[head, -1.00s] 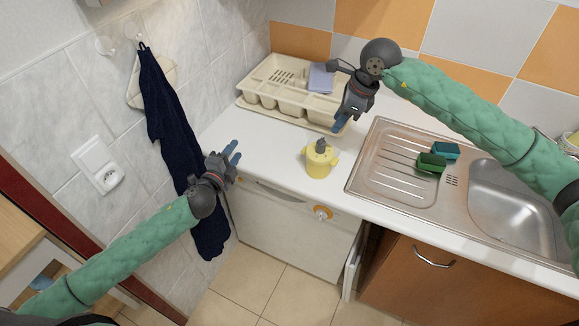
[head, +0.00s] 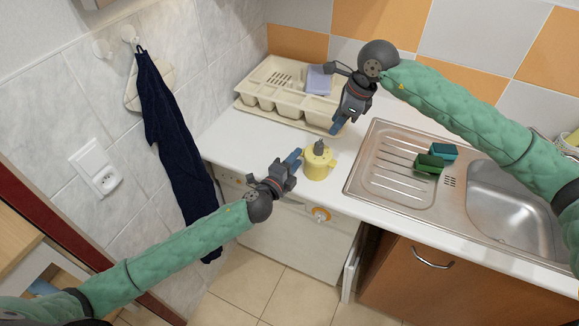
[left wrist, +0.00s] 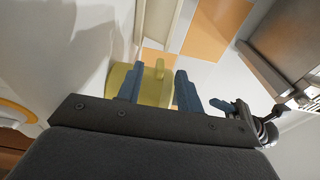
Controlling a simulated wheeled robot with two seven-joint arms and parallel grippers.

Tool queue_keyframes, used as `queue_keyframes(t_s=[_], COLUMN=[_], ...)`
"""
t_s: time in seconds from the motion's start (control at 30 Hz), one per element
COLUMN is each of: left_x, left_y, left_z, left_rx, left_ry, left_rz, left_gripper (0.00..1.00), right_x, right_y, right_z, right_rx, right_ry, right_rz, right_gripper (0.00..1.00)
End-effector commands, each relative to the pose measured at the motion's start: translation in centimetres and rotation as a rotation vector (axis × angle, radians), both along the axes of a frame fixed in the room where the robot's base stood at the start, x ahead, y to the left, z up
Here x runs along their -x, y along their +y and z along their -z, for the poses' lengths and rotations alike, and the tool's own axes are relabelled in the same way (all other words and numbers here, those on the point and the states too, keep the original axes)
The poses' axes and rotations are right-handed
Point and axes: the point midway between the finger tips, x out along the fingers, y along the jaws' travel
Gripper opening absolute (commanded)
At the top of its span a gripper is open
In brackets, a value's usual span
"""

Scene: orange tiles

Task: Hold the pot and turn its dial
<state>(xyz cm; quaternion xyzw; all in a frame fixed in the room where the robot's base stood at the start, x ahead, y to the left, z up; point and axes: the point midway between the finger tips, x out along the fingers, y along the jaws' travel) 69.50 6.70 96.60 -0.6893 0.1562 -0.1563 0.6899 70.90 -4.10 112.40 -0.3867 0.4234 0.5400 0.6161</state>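The yellow pot (head: 319,165) stands upright on the white counter, with a dark grey dial (head: 320,147) on top and a handle on its right. My left gripper (head: 293,159) is just left of the pot and pointed at it. In the left wrist view its two blue fingers are apart, with the pot (left wrist: 156,90) ahead between them; I cannot tell whether they touch it. My right gripper (head: 340,122) is above and behind the pot, apart from the dial, fingers pointing down-left. How far its fingers are apart is unclear.
A cream dish rack (head: 283,102) holding a lilac item (head: 319,79) stands behind. A steel sink (head: 390,180) with green sponges (head: 429,163) is to the right. A dark towel (head: 172,130) hangs at the left wall. The counter left of the pot is mostly clear.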

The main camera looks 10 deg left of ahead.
Motion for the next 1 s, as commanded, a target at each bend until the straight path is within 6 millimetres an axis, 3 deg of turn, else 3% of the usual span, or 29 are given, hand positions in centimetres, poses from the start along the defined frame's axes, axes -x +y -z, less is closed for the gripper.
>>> queue_keyframes(t_s=[0.3, 0.73, 0.93, 1.0], left_x=[-3.0, -3.6, -3.6, -3.6], left_y=[-1.4, -1.7, -1.7, -1.7], left_z=[0.0, 0.0, 0.1, 0.1], left_rx=[0.000, 0.000, 0.000, 0.000], left_ry=[0.001, 0.001, 0.001, 0.002], left_rz=[0.000, 0.000, 0.000, 0.000], left_gripper=[0.36, 0.36, 0.00, 0.00], right_x=[0.0, 0.0, 0.0, 0.0], right_y=[0.0, 0.0, 0.0, 0.0], right_z=[0.0, 0.0, 0.0, 0.0], right_rx=[0.000, 0.000, 0.000, 0.000], right_ry=[0.000, 0.000, 0.000, 0.000], right_rz=[0.000, 0.000, 0.000, 0.000], right_gripper=[0.36, 0.36, 0.36, 0.36])
